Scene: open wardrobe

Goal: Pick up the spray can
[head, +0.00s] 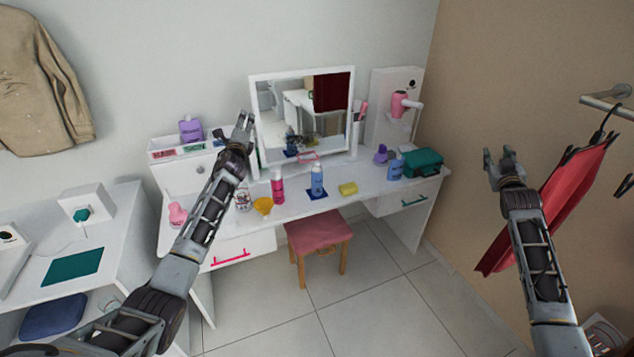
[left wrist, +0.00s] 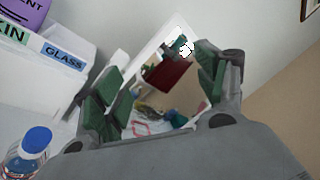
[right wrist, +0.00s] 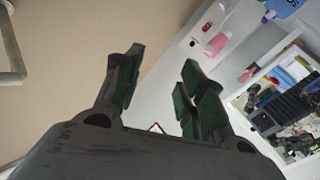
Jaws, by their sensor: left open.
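A slim pink can-like bottle (head: 277,186) stands upright on the white dressing table, left of a blue bottle (head: 317,180) on a dark blue mat. I cannot tell for sure which is the spray can; the pink one looks most like it. My left gripper (head: 243,128) is open and empty, raised above the table's left part in front of the mirror's left edge, apart from both bottles. Its spread green pads show in the left wrist view (left wrist: 158,90). My right gripper (head: 497,160) is open and empty in the air, right of the table.
The mirror (head: 300,75) stands at the table's back. A yellow funnel (head: 263,205), yellow sponge (head: 348,188) and teal case (head: 423,163) are on the tabletop. A pink stool (head: 318,232) stands in front. A red garment (head: 550,205) hangs near my right arm.

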